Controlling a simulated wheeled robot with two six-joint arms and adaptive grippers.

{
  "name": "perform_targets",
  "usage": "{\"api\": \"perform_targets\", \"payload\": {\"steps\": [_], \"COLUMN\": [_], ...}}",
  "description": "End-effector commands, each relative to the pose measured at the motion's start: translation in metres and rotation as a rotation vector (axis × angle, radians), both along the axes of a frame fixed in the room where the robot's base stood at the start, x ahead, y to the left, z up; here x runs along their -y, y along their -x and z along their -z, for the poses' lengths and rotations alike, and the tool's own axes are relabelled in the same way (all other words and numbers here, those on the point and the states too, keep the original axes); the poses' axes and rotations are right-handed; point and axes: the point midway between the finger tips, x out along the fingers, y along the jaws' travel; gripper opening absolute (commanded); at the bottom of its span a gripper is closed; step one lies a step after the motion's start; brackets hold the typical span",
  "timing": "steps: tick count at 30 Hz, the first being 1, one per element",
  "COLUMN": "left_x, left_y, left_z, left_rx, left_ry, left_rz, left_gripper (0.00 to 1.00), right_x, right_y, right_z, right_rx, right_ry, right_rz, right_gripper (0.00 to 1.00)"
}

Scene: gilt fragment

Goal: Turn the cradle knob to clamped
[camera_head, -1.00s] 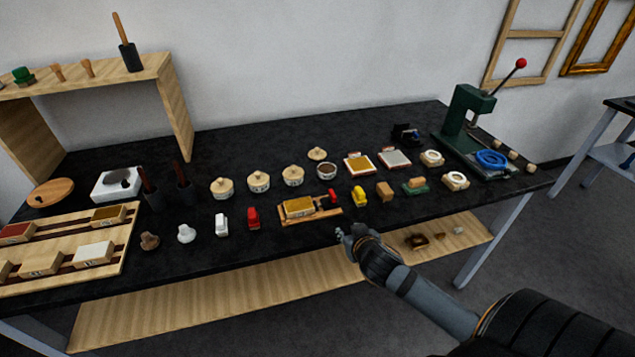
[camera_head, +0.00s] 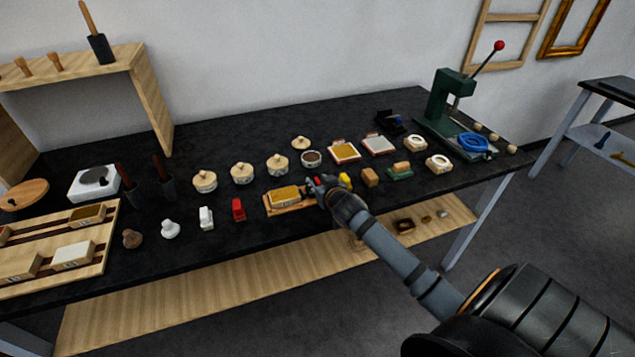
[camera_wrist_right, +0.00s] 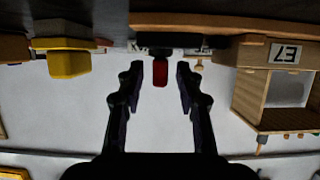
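The cradle (camera_head: 290,209) is a wooden base on the dark bench, holding a wooden block with a gold-coloured top (camera_head: 284,194). Its red knob (camera_wrist_right: 160,73) shows in the right wrist view, pointing between the two fingers of my right gripper (camera_wrist_right: 160,82). The fingers are open, one on each side, with a gap to the knob. In the head view my right gripper (camera_head: 323,185) is at the cradle's right end and mostly hides the knob. The knob's setting cannot be read. My left gripper is not in view.
Close right of my gripper is a yellow item (camera_head: 345,180), also in the wrist view (camera_wrist_right: 68,63). A tan block (camera_head: 370,177) stands beyond it. A red item (camera_head: 238,209) stands left of the cradle. Lidded pots (camera_head: 277,165) stand behind.

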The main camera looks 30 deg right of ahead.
Motion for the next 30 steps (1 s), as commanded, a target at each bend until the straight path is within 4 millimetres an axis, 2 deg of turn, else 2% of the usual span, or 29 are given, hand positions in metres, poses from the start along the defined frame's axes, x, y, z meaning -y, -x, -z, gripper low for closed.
{"api": "perform_targets", "payload": {"steps": [3, 11, 18, 19, 30], "left_x": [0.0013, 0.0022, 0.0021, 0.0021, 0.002], "left_y": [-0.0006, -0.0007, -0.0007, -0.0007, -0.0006], "left_z": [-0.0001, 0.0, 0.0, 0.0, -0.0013], "left_rx": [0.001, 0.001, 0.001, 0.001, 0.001], "left_ry": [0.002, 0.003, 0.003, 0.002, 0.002], "left_rz": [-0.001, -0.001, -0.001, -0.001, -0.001], "left_gripper": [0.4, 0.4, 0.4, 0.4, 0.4], "right_x": [0.0012, 0.0014, 0.0014, 0.0014, 0.0019], "right_y": [-0.0066, -0.0072, -0.0071, -0.007, -0.0069], "right_z": [0.0024, 0.0033, 0.0032, 0.0032, 0.0027], "right_rx": [0.001, 0.0, 0.0, 0.0, -0.001], "right_ry": [0.0, 0.001, 0.001, 0.001, 0.001], "right_rz": [-0.001, -0.001, -0.001, -0.001, -0.025], "right_gripper": [0.36, 0.34, 0.02, 0.0, 0.0]}}
